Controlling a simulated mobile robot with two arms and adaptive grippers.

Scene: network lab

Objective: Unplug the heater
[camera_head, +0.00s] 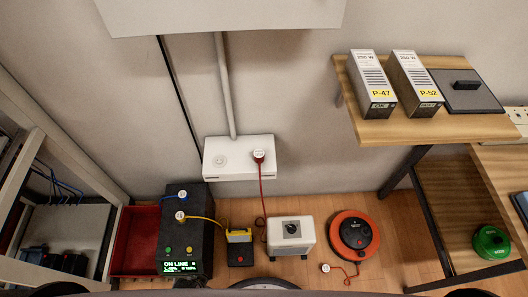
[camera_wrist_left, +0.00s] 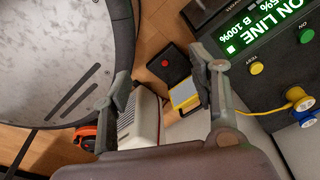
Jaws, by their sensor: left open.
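The heater (camera_head: 291,236), a small white box with a dark dial, stands on the floor by the wall. Its red cord (camera_head: 263,195) runs up to a round white-and-red plug (camera_head: 258,155) seated in the right socket of the white wall outlet box (camera_head: 225,172). The outlet's left socket is empty. In the left wrist view a white grilled body that looks like the heater (camera_wrist_left: 143,115) shows partly behind the fingers. My left gripper (camera_wrist_left: 160,75) is open with nothing between its fingers. It is not clearly seen in the head view, and my right gripper is in neither view.
A black power unit (camera_head: 186,232) reading ON LINE carries blue and yellow plugs. A yellow-and-black device (camera_head: 239,246) stands left of the heater. An orange cable reel (camera_head: 354,234) with a loose plug (camera_head: 325,268) lies right. A wooden shelf (camera_head: 430,125) juts out at right.

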